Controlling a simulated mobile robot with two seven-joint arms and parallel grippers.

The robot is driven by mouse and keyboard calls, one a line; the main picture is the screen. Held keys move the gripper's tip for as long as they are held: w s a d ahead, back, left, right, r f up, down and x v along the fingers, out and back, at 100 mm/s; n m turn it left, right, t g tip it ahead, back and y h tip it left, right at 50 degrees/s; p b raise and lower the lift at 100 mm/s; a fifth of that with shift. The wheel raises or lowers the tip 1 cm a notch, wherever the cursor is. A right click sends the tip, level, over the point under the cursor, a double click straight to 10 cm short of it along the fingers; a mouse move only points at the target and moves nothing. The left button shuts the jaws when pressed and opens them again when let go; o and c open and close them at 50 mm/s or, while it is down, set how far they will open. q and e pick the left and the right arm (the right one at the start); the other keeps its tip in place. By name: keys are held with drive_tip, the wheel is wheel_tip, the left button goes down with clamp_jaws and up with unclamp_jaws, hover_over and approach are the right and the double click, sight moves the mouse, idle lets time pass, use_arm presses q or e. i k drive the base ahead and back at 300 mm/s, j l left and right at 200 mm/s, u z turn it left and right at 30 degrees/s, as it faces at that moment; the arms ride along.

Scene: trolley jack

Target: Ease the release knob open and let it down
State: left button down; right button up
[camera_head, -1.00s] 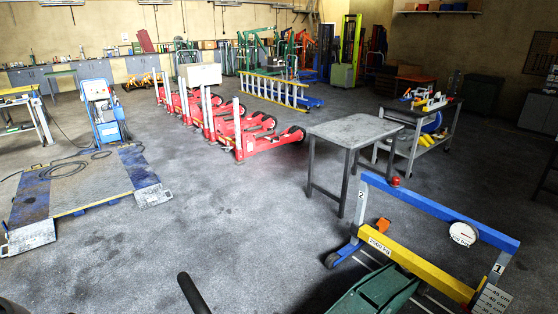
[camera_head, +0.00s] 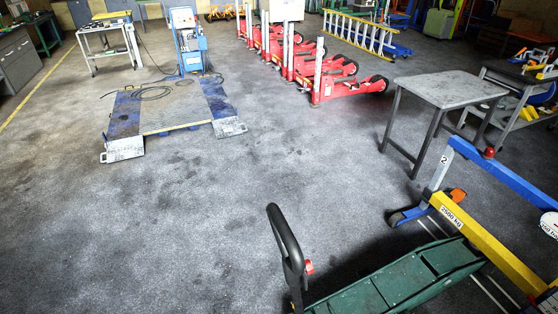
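The trolley jack's long green body (camera_head: 390,287) lies at the lower right and runs under a yellow beam. Its black handle (camera_head: 285,243) rises at the bottom centre and bends over at its top. A small red knob (camera_head: 309,267) sticks out from the right side of the handle. Whether the knob is open or shut cannot be told. The yellow beam (camera_head: 490,245), labelled 2500 kg, belongs to a frame with a blue top bar (camera_head: 510,180). Neither of my grippers is in view.
A grey table (camera_head: 450,92) stands behind the frame, with a tool cart (camera_head: 510,112) to its right. A blue lift platform (camera_head: 170,108) lies at the upper left, and red lifting gear (camera_head: 340,80) stands at the back. The grey floor left of the jack is clear.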

sight(309, 269)
drive_tip(key=i+l+u, duration=0.2)
drive_tip(key=l+u, duration=0.25)
drive_tip(key=l, duration=0.3)
drive_tip(key=i+l+u, duration=0.1)
drive_tip(key=l+u, duration=0.3)
drive_tip(key=l, duration=0.35)
drive_tip(key=l+u, duration=0.45)
drive_tip(key=l, duration=0.3)
